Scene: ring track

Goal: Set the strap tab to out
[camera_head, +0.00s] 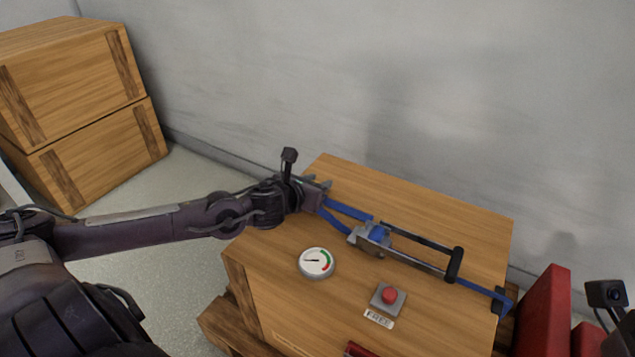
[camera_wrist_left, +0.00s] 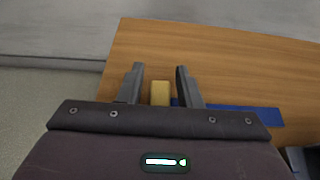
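A blue strap (camera_head: 348,209) runs across the top of a wooden crate (camera_head: 425,205) and through a metal tensioner (camera_head: 372,238) with a long black handle (camera_head: 453,264). In the left wrist view, a yellow tab (camera_wrist_left: 160,93) sits at the end of the blue strap (camera_wrist_left: 245,115). My left gripper (camera_head: 322,186) is over the crate's far left part, at the strap's end. Its fingers (camera_wrist_left: 158,84) are open, one on each side of the tab, with a visible gap on both sides. The tab is not clear in the head view.
A round gauge (camera_head: 316,262) and a red button (camera_head: 389,296) on a grey base are on the crate's near part. Red blocks (camera_head: 545,312) stand at the right. Stacked wooden crates (camera_head: 75,75) stand at the far left. A grey wall (camera_head: 400,90) closes the back.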

